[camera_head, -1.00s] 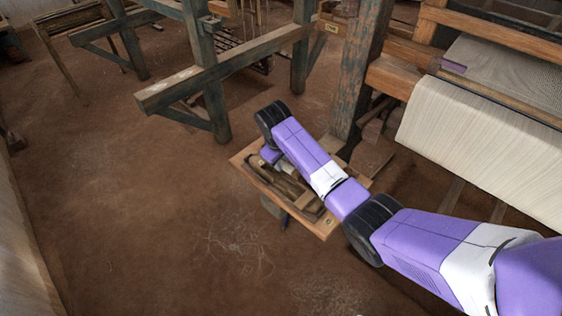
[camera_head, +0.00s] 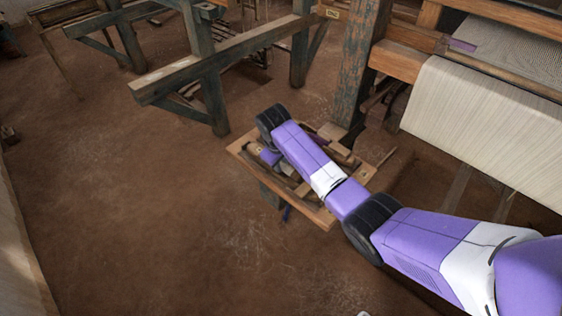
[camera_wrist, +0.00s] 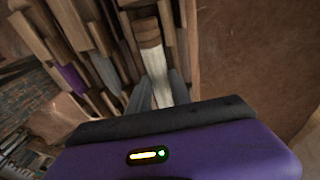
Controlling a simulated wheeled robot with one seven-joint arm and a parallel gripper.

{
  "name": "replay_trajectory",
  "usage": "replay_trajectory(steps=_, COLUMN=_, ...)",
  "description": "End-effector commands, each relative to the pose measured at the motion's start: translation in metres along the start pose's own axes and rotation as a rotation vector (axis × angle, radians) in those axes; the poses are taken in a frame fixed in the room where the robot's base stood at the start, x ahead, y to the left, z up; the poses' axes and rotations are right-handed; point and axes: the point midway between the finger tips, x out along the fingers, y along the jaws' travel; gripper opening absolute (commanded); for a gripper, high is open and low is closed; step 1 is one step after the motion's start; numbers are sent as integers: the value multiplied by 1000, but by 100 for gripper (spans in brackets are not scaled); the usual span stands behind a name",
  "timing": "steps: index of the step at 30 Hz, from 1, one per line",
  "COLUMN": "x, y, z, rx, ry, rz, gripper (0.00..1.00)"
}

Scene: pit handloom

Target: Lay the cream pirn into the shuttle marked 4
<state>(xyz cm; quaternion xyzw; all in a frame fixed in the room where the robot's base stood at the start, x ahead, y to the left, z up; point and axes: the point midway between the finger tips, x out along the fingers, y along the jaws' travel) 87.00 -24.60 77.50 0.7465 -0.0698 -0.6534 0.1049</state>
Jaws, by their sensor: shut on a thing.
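In the wrist view, my gripper (camera_wrist: 159,90) is shut on the cream pirn (camera_wrist: 157,72), its two grey fingers on either side of the pale shaft. The pirn's banded brown wooden head (camera_wrist: 149,32) points away from the camera. Wooden shuttles and slats lie close to its left; I cannot read a 4 on any of them. In the head view, my gripper (camera_head: 270,157) is over the left part of the wooden tray (camera_head: 309,213), mostly hidden by my arm. The pirn cannot be made out clearly there.
A purple piece (camera_wrist: 72,78) lies among the wooden parts in the wrist view. The loom post (camera_head: 355,75) and cream cloth (camera_head: 480,130) stand behind and right of the tray. A heavy beam (camera_head: 215,65) crosses behind. The earth floor (camera_head: 130,220) to the left is clear.

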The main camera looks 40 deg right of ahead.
Motion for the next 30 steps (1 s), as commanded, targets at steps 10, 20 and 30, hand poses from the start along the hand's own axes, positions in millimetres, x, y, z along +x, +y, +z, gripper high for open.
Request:
replay_trajectory(steps=10, x=3, y=-1, z=0, rx=-1, ry=0, rz=0, gripper=0)
replay_trajectory(steps=20, x=3, y=-1, z=0, rx=-1, ry=0, rz=0, gripper=50)
replay_trajectory(steps=30, x=-1, y=0, z=0, rx=-1, ry=0, rz=0, gripper=50)
